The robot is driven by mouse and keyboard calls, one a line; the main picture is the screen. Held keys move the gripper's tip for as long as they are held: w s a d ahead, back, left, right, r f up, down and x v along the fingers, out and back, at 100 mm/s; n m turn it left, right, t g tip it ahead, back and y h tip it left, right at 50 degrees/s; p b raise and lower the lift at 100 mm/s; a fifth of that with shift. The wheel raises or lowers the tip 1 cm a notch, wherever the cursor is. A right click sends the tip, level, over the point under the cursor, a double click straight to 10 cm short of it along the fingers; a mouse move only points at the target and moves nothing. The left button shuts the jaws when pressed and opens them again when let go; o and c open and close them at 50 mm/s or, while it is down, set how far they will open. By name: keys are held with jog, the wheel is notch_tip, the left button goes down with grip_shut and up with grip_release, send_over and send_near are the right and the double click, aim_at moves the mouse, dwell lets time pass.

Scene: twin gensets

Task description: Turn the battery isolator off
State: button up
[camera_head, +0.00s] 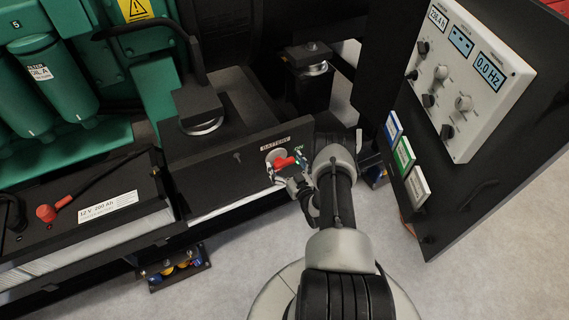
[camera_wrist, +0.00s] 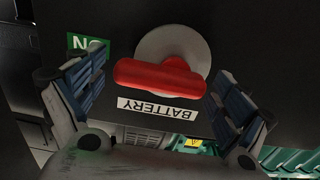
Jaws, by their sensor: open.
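The battery isolator is a red handle (camera_head: 285,162) on a pale round plate, set on a black panel under a "BATTERY" label (camera_head: 275,143). A green "ON" tag (camera_head: 299,147) is at its right. In the wrist view the red handle (camera_wrist: 160,76) appears upside down and lies nearly level across the round plate (camera_wrist: 174,48). The green tag (camera_wrist: 88,43) is at its upper left there. My gripper (camera_wrist: 155,88) is open, with one finger on each side of the handle. Gaps show between the fingers and the handle. In the head view my gripper (camera_head: 292,175) partly covers the plate.
A control panel (camera_head: 480,75) with dials, displays and coloured plates stands at the right. A battery (camera_head: 100,222) with a red terminal cap is at the left. Green engine parts (camera_head: 60,80) fill the upper left. Clear grey floor (camera_head: 500,270) lies at the lower right.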

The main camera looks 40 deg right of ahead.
jog(key=shift+c, duration=0.4)
jog(key=c, duration=1)
jog(key=shift+m, duration=0.4)
jog(key=m, duration=0.3)
jog(key=shift+d+f+m, duration=0.1)
jog(key=shift+f+m, duration=0.2)
jog(key=shift+m, duration=0.1)
jog(key=m, duration=0.4)
jog(key=shift+f+m, duration=0.3)
jog(key=m, duration=0.4)
jog(key=shift+a+f, duration=0.2)
jog(key=shift+a, duration=0.05)
jog(key=m, duration=0.4)
jog(key=shift+a+f, duration=0.15)
jog(key=shift+a, duration=0.05)
jog(key=shift+m, duration=0.5)
